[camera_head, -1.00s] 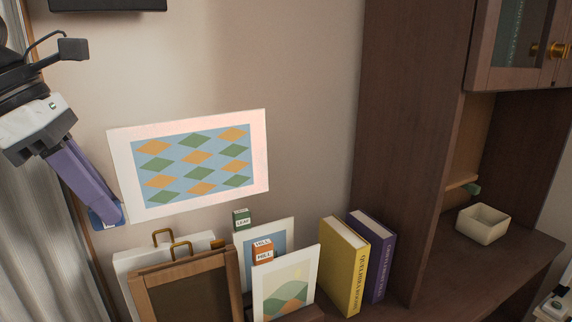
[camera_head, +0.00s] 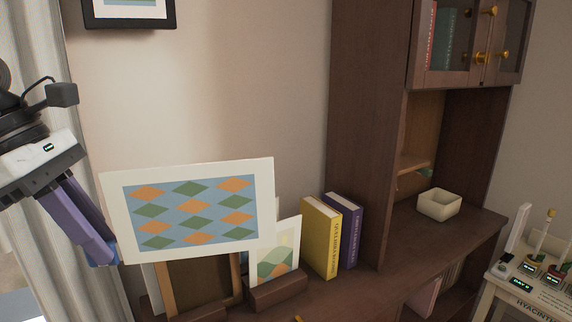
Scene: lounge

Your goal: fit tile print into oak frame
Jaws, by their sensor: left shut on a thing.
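The tile print (camera_head: 190,212) is a white-bordered sheet with orange and green diamonds on blue. My left gripper (camera_head: 108,258) is shut on its left edge and holds it upright, slightly tilted, above the desk. The oak frame (camera_head: 200,284) stands on the desk behind and below the print, which hides its upper part. A wooden stand touches the frame's foot. My right gripper is not in view.
A hill print (camera_head: 281,256) stands in a wooden holder (camera_head: 277,291) right of the frame. A yellow book (camera_head: 320,238) and a purple book (camera_head: 345,229) stand beside it. A cream bowl (camera_head: 439,205) sits further right. The desk front (camera_head: 375,286) is clear.

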